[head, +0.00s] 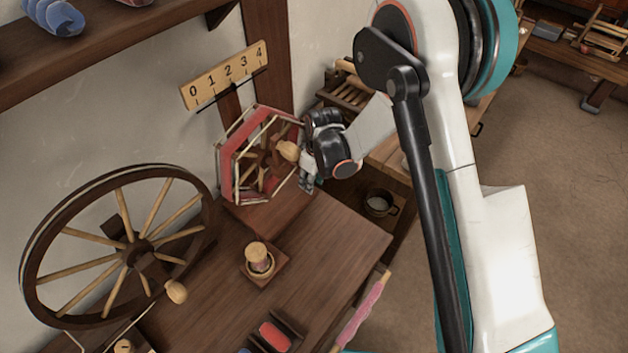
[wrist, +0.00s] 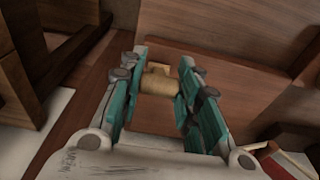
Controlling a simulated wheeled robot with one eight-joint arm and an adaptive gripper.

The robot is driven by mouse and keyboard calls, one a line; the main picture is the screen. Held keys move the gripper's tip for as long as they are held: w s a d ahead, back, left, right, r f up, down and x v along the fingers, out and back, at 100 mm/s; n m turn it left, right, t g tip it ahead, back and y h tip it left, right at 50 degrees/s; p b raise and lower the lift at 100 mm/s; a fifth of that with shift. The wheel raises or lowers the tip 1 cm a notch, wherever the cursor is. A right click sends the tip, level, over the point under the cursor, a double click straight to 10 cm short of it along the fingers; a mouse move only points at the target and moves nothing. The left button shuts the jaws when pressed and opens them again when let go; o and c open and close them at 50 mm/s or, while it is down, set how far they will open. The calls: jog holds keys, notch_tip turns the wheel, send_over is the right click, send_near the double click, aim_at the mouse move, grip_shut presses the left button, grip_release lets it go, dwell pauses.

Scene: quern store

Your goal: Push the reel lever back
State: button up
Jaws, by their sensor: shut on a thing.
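The reel (head: 232,165), a six-sided frame with red sides and pale wooden spokes, stands on the wooden bench against the wall. A rounded pale wooden knob (head: 288,150) sticks out from the reel toward my gripper. My gripper (head: 308,183) is at the reel's right side, partly hidden behind its own wrist. In the wrist view, the teal fingers of my gripper (wrist: 160,92) are shut on a pale wooden knob (wrist: 158,82), one finger on each side. I take this to be the reel's lever knob; the lever's shaft is hidden.
A number board (head: 225,75) marked 0 to 4 hangs above the reel. A large spoked wheel (head: 32,250) stands at left. A wooden spool (head: 258,258) sits on the bench (head: 335,245). A metal pot (head: 379,203) is on a lower shelf. Bench space right of the spool is clear.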

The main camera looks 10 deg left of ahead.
jog(key=shift+a, duration=0.1)
jog(key=o, duration=1)
jog(key=shift+o, duration=0.2)
jog(key=y, duration=0.1)
jog(key=d+t+y+b, duration=0.1)
jog(key=shift+s+d+f+t+y, duration=0.25)
jog(key=shift+s+f+t+y, duration=0.05)
jog(key=shift+s+f, duration=0.1)
jog(key=s+d+r+m+p, duration=0.1)
jog(key=d+r, duration=0.3)
jog(key=r, duration=0.5)
jog(key=s+d+r+m+t+p, duration=0.1)
jog(key=s+d+r+p, duration=0.1)
jog(key=r, duration=0.7)
jog(key=s+d+r+m+h+p, duration=0.1)
jog(key=s+d+r+m+p, duration=0.1)
jog(key=d+r, duration=0.4)
jog(key=shift+d+r+t+p, duration=0.35)
jog(key=shift+r+t+p, duration=0.1)
jog(key=shift+r, duration=1.2)
